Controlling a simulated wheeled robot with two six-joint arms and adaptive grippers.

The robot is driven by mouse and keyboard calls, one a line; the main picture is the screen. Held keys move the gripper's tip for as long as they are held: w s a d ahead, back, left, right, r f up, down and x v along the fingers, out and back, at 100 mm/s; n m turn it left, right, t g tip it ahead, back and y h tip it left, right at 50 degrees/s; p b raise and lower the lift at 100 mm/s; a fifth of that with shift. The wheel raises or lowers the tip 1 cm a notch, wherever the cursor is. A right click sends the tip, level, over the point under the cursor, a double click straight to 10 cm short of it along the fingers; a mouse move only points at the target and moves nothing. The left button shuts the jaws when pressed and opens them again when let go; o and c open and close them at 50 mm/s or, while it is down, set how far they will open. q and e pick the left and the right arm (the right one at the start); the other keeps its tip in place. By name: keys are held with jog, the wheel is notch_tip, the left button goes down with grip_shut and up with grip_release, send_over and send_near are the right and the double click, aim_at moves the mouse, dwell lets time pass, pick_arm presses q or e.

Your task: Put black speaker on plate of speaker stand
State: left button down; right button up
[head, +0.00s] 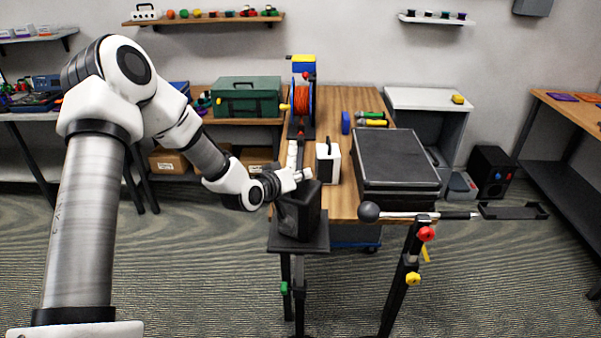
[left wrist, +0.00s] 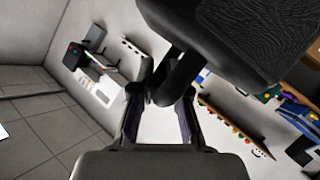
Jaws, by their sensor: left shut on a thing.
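The black speaker (head: 299,210) is at the dark plate (head: 317,247) of the speaker stand in the head view. It looks roughly upright and over the plate; I cannot tell whether its base touches it. My left gripper (head: 303,176) is at the speaker's top, shut on it. In the left wrist view the speaker (left wrist: 245,40) fills the upper right, and a black loop-like part of it reaches between the fingers of my left gripper (left wrist: 162,100). The speaker hides part of the plate in the head view. My right gripper is not in view.
A wooden table (head: 345,190) behind holds a white-and-black box (head: 328,163), an orange cable reel (head: 302,103) and a large dark case (head: 397,160). A boom stand (head: 405,265) with red and yellow knobs stands right of the plate. Another black speaker (head: 490,170) is at the far right.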

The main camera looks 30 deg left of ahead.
pick_arm(q)
jog(key=c, duration=1.2)
grip_release()
jog(key=shift+s+d, duration=0.1)
jog(key=shift+o, duration=0.2)
